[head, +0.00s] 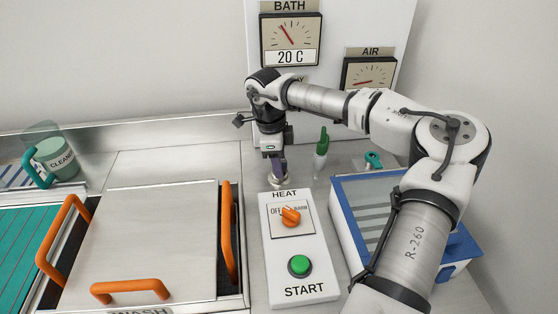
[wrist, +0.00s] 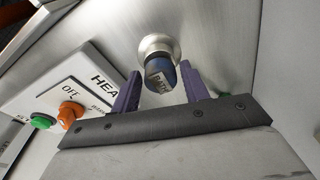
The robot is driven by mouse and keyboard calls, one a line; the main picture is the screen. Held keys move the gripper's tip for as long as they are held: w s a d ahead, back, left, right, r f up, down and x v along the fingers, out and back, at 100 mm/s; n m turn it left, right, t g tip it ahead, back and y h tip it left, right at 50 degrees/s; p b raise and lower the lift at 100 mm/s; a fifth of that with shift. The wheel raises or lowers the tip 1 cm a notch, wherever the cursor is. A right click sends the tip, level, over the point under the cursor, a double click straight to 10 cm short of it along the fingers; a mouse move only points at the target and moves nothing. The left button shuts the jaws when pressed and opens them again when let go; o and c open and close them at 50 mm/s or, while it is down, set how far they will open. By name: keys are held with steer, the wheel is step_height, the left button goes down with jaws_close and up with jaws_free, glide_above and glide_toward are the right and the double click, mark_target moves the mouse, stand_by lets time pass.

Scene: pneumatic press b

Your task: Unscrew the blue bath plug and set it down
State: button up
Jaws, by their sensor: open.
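The blue bath plug (wrist: 160,78), a dark blue cap with a label on its face, sits at a round metal fitting (wrist: 157,48) in the wrist view. My gripper (wrist: 159,73) is open, with one purple finger on each side of the plug in this view. In the head view my gripper (head: 277,167) points down just behind the heat panel, over the metal fitting (head: 277,184). The plug is largely hidden there.
The heat panel (head: 306,256) with an orange knob (head: 290,217) and green start button (head: 299,265) stands just in front. A blue-framed box (head: 350,222) is at right, the lidded wash basin (head: 145,240) at left. A green-handled tool (head: 322,145) stands behind right. Bare counter (head: 195,160) lies left of my gripper.

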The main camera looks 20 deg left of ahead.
steer(key=shift+m, duration=0.6)
steer(key=shift+m, duration=0.8)
steer(key=shift+m+g, duration=0.3)
steer(key=shift+m, duration=0.6)
steer(key=shift+m, duration=0.8)
steer(key=c, duration=0.6)
steer(key=shift+o, duration=0.2)
steer(key=shift+n, duration=0.8)
